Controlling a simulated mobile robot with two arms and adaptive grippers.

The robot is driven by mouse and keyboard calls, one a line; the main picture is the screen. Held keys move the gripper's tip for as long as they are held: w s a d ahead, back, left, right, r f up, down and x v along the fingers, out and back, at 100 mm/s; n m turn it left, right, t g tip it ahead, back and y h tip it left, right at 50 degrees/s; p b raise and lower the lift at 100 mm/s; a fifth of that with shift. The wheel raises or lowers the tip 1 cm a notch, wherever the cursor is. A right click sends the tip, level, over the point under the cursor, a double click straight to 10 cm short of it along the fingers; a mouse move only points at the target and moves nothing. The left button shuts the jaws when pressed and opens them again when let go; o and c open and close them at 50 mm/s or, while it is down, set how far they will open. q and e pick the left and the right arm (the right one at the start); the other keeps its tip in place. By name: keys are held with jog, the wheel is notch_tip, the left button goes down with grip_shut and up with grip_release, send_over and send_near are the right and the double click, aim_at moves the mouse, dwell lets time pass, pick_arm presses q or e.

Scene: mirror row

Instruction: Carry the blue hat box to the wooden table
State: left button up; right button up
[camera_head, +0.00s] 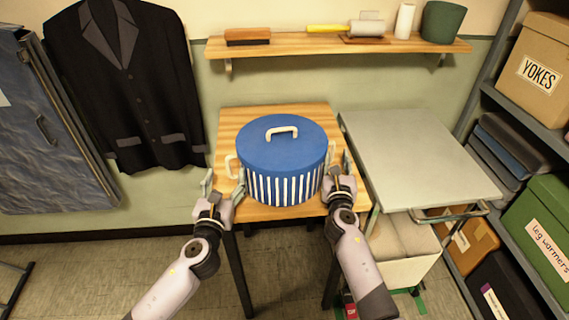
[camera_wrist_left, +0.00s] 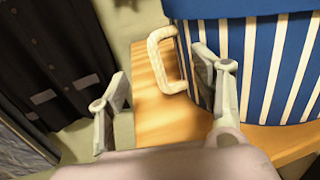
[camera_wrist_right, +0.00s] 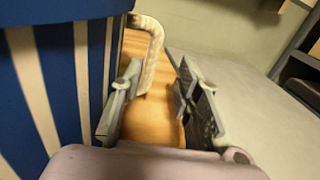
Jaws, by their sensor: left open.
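The blue hat box (camera_head: 283,146), with white stripes on its side and a cream handle on its lid, stands upright on the wooden table (camera_head: 243,116). My left gripper (camera_head: 224,182) is open at the box's left side. In the left wrist view the left cream handle (camera_wrist_left: 156,52) lies ahead between its spread fingers, not gripped. My right gripper (camera_head: 338,172) is open at the right side. In the right wrist view the right handle (camera_wrist_right: 153,42) shows ahead of the gap between its fingers. Its contact with the box is unclear.
A grey-topped cart (camera_head: 415,150) stands close to the table's right. A wall shelf (camera_head: 300,48) with a brush and other items hangs behind. A dark coat (camera_head: 130,85) hangs at left. A rack with boxes (camera_head: 545,235) fills the right.

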jog(key=o, duration=0.4)
jog(key=shift+d, duration=0.15)
jog(key=o, duration=0.4)
pick_arm(q)
jog(key=shift+d, duration=0.1)
pick_arm(e)
jog(key=shift+s, duration=0.1)
jog(key=s, duration=0.4)
jog(key=s+a, duration=0.1)
jog(key=s, duration=0.1)
jog(key=shift+s+f, duration=0.1)
jog(key=shift+s, duration=0.1)
jog(key=shift+s+a, duration=0.15)
jog(key=shift+s, duration=0.55)
